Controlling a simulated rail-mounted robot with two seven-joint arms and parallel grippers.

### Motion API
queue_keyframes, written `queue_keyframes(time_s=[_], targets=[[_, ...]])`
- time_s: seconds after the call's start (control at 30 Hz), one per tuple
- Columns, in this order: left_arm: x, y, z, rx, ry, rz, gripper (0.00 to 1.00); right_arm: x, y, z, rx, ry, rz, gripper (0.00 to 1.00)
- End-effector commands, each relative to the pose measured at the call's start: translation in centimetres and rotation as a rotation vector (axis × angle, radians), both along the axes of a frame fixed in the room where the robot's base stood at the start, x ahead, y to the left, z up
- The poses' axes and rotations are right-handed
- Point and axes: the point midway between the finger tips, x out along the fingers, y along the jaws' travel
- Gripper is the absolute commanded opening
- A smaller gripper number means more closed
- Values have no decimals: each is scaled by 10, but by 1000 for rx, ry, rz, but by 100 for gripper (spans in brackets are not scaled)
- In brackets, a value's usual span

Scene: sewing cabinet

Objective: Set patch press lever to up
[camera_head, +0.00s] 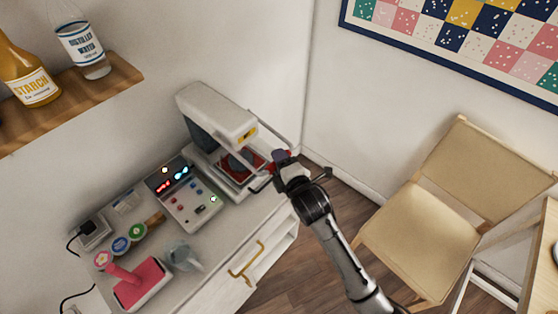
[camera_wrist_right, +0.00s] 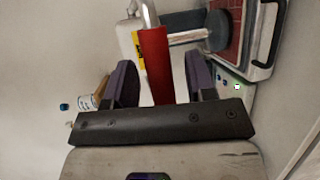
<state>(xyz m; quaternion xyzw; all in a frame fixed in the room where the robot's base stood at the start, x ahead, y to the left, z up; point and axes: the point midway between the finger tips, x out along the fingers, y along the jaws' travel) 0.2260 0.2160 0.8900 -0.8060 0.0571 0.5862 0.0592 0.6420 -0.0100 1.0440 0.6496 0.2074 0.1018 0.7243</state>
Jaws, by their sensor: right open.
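The patch press (camera_head: 215,113) is a white machine on the cabinet top against the wall, with a red pad (camera_head: 245,164) on its bed. My right gripper (camera_head: 281,158) is at the press's right front side. In the right wrist view, the red grip of the press lever (camera_wrist_right: 156,65) stands between the two dark purple fingers of my right gripper (camera_wrist_right: 162,82). The fingers are open, with a gap visible on both sides of the grip. In the head view the gripper hides most of the lever grip. My left gripper is not in view.
A control box (camera_head: 185,196) with lit displays stands left of the press. A shelf (camera_head: 110,85) with bottles hangs at upper left. A folding chair (camera_head: 425,215) stands to the right.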

Motion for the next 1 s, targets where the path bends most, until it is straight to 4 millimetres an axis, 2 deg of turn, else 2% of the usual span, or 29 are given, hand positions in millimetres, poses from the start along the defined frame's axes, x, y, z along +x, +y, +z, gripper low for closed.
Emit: queue_keyframes(time_s=[0.2,0.53,1.0], targets=[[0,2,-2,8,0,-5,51,9,5,-1,1,-1,1,51],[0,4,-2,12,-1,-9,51,10,5,-2,0,-1,0,50],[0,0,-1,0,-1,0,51,10,5,-2,0,0,0,5]])
